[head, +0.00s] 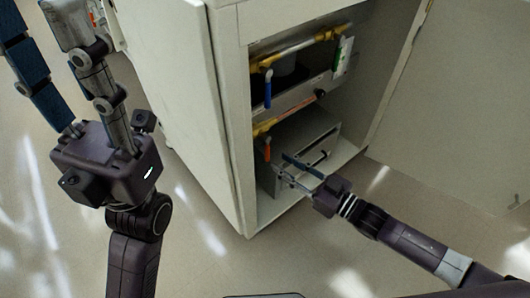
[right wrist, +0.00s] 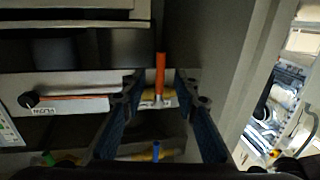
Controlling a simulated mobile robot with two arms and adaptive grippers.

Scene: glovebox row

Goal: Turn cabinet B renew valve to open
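The open cabinet (head: 228,110) holds two yellow pipes with valve handles. The upper valve has a blue handle (head: 268,90) hanging down; the lower valve has an orange handle (head: 267,151), also hanging down, across its pipe. Which one is the renew valve I cannot read. My right gripper (head: 283,165) is open, just in front of the orange handle. In the right wrist view the orange handle (right wrist: 160,74) stands between the open fingers, with gaps on both sides, and the blue handle (right wrist: 156,151) is lower in the picture. My left gripper (head: 38,14) is open and empty outside the cabinet.
A cabinet door (head: 450,110) stands open at the right. Inside the cabinet are a grey box (head: 300,148), a black knob (right wrist: 28,99) by a flow label, and a green-and-white tag (head: 343,56). The floor in front is clear.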

